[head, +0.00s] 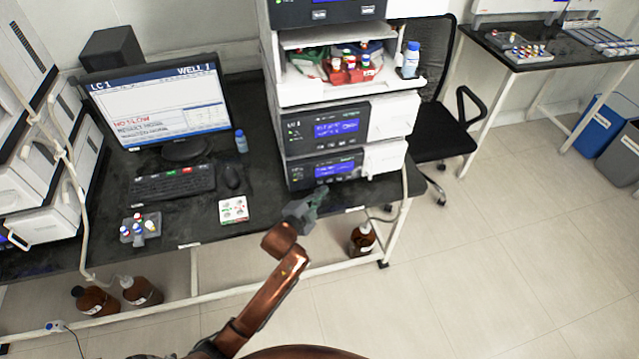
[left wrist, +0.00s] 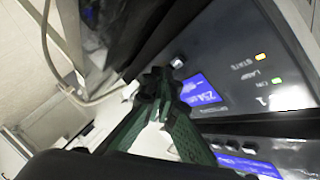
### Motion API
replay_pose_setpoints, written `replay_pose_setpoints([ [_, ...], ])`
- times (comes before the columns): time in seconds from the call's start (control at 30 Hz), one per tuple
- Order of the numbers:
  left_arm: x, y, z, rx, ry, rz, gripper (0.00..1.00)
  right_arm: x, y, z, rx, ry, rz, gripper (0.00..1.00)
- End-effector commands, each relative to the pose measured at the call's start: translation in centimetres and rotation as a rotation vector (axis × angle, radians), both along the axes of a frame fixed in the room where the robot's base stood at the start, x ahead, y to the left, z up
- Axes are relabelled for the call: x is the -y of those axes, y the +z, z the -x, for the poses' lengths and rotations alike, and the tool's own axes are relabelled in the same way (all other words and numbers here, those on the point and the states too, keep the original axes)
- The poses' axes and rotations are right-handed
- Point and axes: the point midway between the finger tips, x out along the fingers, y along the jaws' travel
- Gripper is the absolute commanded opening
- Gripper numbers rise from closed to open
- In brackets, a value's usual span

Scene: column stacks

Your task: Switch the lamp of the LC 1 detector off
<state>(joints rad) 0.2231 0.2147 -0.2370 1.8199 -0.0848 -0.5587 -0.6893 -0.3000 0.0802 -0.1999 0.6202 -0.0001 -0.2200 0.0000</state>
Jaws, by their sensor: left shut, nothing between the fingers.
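The LC 1 detector (head: 296,177) is the lowest module of the stack in the head view, with a small blue display. In the left wrist view the detector front (left wrist: 235,75) appears turned over. Its blue display (left wrist: 203,88) reads 254, and the LEDs marked LAMP (left wrist: 276,81) and STATE (left wrist: 262,57) glow green. A pale button (left wrist: 177,63) is beside the display. My left gripper (head: 319,192) is shut and empty, in front of the detector's lower front. Its fingertips (left wrist: 155,80) show near the button; contact cannot be told. My right gripper is not in view.
Another module (head: 378,110) with a blue display sits directly above. A monitor (head: 155,100), keyboard (head: 170,185), mouse (head: 231,177) and vial rack (head: 139,228) stand left on the black bench. A brown bottle (head: 362,240) is under the bench.

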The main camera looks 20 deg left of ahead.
Motion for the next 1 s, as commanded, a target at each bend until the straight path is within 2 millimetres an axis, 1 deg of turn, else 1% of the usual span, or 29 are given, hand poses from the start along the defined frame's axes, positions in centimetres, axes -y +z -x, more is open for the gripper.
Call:
replay_pose_setpoints([
  [0.17,0.1,0.0,0.1,-0.001,0.0,0.001,0.0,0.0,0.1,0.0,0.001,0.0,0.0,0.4],
  [0.5,1.8,0.2,2.6,-0.001,0.0,0.001,0.0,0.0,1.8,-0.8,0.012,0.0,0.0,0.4],
  [0.7,2.6,0.1,3.9,0.0,0.0,0.001,0.0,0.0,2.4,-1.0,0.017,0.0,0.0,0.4],
  [1.0,2.8,-0.1,4.1,0.0,0.0,0.0,0.0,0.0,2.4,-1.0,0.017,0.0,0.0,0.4],
])
